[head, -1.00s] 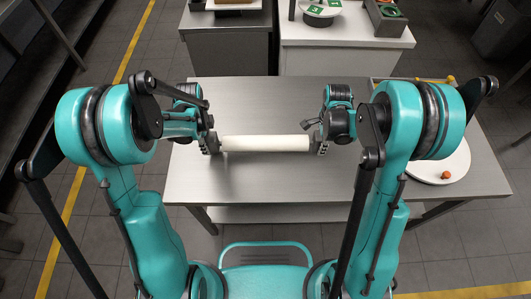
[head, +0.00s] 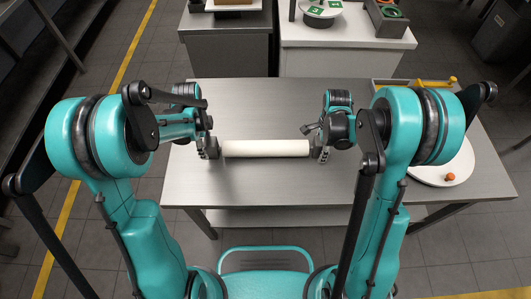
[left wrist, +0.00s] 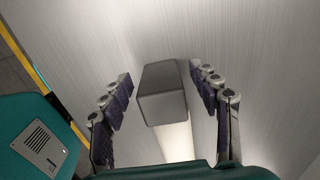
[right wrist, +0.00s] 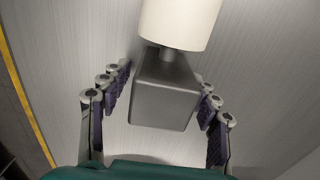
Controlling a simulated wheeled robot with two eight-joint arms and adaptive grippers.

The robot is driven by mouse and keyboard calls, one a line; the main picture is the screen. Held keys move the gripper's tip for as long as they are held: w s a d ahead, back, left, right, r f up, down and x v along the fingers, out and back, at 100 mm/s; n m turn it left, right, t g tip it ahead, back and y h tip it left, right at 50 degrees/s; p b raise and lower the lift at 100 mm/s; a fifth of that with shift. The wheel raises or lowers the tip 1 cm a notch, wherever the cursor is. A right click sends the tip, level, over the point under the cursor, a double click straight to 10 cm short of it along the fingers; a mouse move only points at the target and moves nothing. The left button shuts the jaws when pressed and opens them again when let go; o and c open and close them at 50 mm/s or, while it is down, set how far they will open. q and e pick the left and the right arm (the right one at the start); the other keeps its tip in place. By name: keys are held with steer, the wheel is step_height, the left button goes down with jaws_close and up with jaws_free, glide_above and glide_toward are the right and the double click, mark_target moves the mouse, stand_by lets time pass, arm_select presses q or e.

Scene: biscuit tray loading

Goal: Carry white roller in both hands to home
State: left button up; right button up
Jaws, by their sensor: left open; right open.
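The white roller (head: 265,148) lies left to right over the steel table (head: 265,190), with a grey block-shaped end on each side. My left gripper (head: 209,149) is at its left end. In the left wrist view the open fingers (left wrist: 160,95) stand on both sides of the grey end block (left wrist: 162,95), with gaps. My right gripper (head: 320,149) is at the right end. In the right wrist view its open fingers (right wrist: 160,100) straddle the other grey block (right wrist: 163,92); the right finger looks close to it. The white barrel also shows there (right wrist: 180,20). No home place can be identified.
A round white board (head: 445,168) with a small orange object (head: 450,177) is at the table's right, partly behind my arm. A yellow-handled item (head: 437,83) lies at the back right. A white-topped counter (head: 345,35) stands beyond. The table's middle front is clear.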

arm_select(q)
step_height(320, 180, up, 10)
steer(key=shift+f, duration=0.1)
arm_select(e)
steer(key=shift+r, duration=0.1)
step_height(320, 180, up, 12)
steer(key=shift+f, duration=0.1)
stand_by(0.3)
stand_by(0.3)
